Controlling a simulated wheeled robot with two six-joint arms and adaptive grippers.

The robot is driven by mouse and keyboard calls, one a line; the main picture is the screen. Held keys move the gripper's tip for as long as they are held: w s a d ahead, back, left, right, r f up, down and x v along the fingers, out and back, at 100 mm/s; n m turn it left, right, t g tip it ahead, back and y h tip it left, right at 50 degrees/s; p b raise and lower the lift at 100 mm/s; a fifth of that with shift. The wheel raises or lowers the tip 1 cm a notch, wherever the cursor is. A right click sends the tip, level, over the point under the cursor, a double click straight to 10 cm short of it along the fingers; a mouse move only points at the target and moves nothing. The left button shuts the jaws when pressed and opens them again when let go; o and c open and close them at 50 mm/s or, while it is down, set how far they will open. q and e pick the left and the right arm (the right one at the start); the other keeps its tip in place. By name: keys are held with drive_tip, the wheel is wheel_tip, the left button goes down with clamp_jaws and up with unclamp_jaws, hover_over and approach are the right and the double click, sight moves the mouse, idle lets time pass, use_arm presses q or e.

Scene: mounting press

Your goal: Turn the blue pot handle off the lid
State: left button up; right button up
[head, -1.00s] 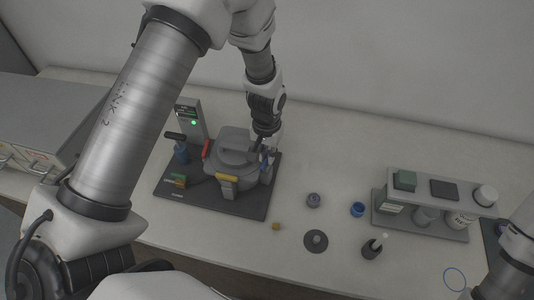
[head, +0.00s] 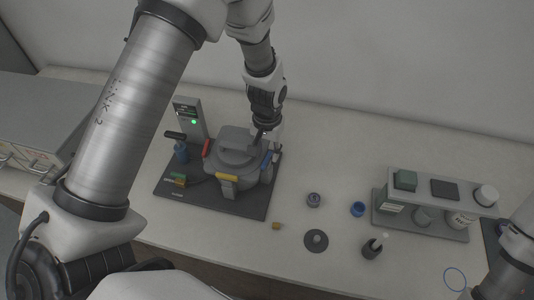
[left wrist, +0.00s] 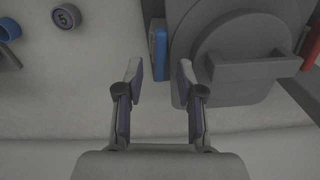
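The grey pot (head: 238,160) with its round lid (head: 237,146) stands on a dark base plate. The blue handle (head: 267,159) is at the pot's right side; it also shows in the left wrist view (left wrist: 159,52), upright beside the lid's edge (left wrist: 188,40). I cannot tell whether it overlaps the lid. My left gripper (head: 271,140) is at the pot's right rear; in the left wrist view its fingers (left wrist: 159,75) are apart and empty, with the blue handle just beyond the gap between the tips. My right gripper is out of view.
A red handle (head: 206,148) and a yellow handle (head: 227,179) are on the pot's other sides. A grey post with a green light (head: 190,118) stands behind left. Small cups, a dark disc (head: 316,240) and a shelf rack (head: 420,218) are to the right.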

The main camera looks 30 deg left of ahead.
sight(267, 158)
use_arm(q)
wheel_tip(267, 158, up, 10)
idle(0.3)
